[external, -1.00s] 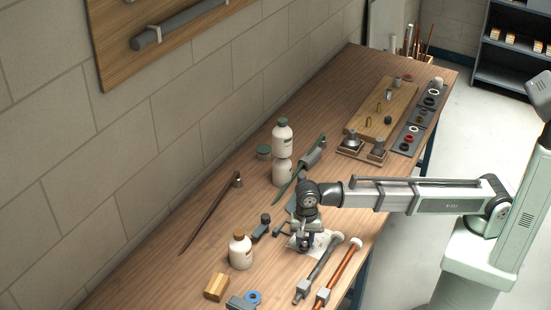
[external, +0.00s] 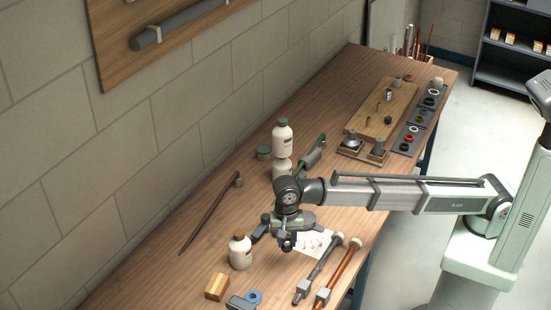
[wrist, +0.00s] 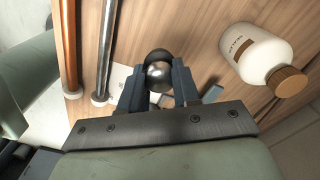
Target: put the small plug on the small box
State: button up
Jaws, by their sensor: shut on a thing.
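My gripper (external: 287,243) is over the near-middle part of the bench, right of a white bottle with a brown cap. In the wrist view my gripper (wrist: 158,78) is shut on a shiny, rounded metal piece, which I take for the small plug (wrist: 159,72). A dark round shape shows just beyond it. In the external view the held piece is mostly hidden by the fingers. Which thing is the small box is not certain. Farther along the bench are low square wooden pieces (external: 345,152) with metal parts on them, and a yellowish block (external: 216,287) lies at the near end.
The brown-capped bottle (external: 240,253) stands close left of my gripper; it also shows in the wrist view (wrist: 258,55). A grey pipe (external: 320,269) and a copper pipe (external: 339,272) lie to the right. White bottles (external: 282,137) stand behind. A wooden board (external: 384,108) lies farther back.

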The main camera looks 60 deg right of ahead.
jog(key=w+a+r, duration=0.2)
jog(key=w+a, duration=0.6)
jog(key=a, duration=0.4)
jog(key=m, duration=0.3)
send_near(219, 278)
jog(key=shift+s+f, duration=0.1)
jog(key=shift+f, duration=2.45)
jog(key=shift+f, duration=0.1)
jog(key=o, duration=1.1)
jog(key=shift+c, duration=0.2)
notch_tip(219, 278, up, 12)
